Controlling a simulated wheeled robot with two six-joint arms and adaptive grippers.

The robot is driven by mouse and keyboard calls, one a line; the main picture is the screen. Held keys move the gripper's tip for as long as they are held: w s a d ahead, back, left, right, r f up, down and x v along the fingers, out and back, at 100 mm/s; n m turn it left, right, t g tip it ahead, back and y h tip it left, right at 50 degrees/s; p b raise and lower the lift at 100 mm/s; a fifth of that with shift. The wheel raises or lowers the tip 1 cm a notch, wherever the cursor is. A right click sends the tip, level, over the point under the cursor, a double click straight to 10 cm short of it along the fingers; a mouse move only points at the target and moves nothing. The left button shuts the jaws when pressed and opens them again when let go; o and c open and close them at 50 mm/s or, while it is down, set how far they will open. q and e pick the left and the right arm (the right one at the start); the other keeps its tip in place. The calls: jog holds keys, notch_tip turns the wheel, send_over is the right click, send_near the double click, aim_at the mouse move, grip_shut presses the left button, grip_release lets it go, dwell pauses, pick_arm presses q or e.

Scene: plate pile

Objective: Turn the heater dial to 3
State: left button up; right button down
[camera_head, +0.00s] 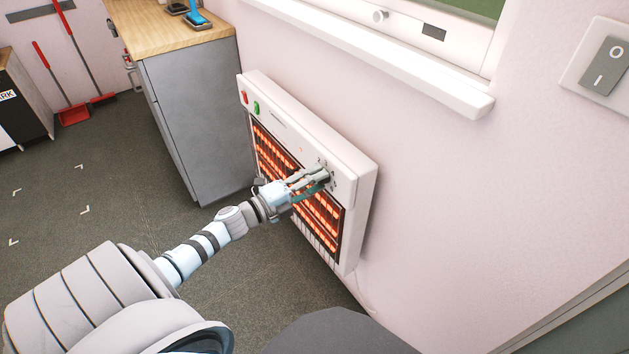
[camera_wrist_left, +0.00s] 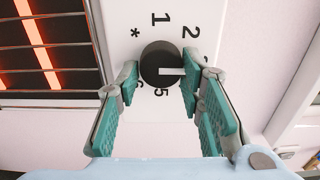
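The white heater (camera_head: 362,190) stands against the wall with orange-glowing bars. Its round black dial (camera_wrist_left: 153,57) shows in the wrist view, with a white pointer directed to the picture's right. A star, 1 and 2 are legible around its upper side, and 5 below it. The marks on its right are largely hidden by a finger. My left gripper (camera_wrist_left: 160,75) has one green-padded finger on each side of the dial, with the tips close against its edges. In the head view my left gripper (camera_head: 325,174) is at the heater's upper right front, covering the dial. My right gripper is not visible.
A grey cabinet (camera_head: 195,110) with a wooden top stands left of the heater. A window sill (camera_head: 400,58) juts out above it. A light switch (camera_head: 606,66) is on the wall at right. The floor (camera_head: 70,215) at left is clear.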

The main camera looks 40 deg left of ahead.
pick_arm(q)
jog(key=o, duration=0.3)
jog(key=shift+o, duration=0.2)
jog(key=shift+s, duration=0.1)
jog(key=v, duration=1.2)
